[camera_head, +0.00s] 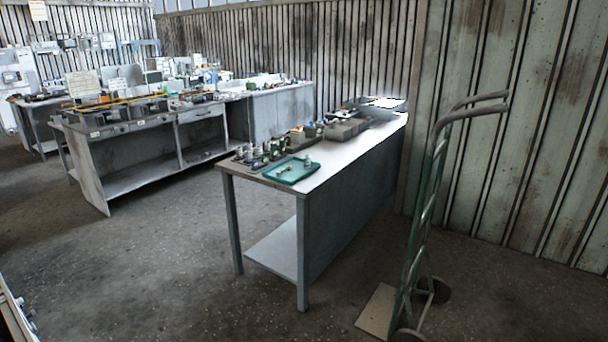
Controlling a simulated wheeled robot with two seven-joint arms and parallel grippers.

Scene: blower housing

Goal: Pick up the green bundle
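No thing that I can clearly tell as a green bundle shows; items on the tables are too small to make out. A teal-green tray (280,179) lies at the near end of the middle table (340,159), with a few small objects in it. A small dark green object (311,131) stands farther back on that table among other parts; I cannot tell what it is. Neither of my grippers is in view.
A green hand truck (414,240) stands to the right of the middle table. A long workbench (135,176) with much equipment is at the left back. A pale edge (12,310) shows at the lower left. The floor (150,270) in front is clear.

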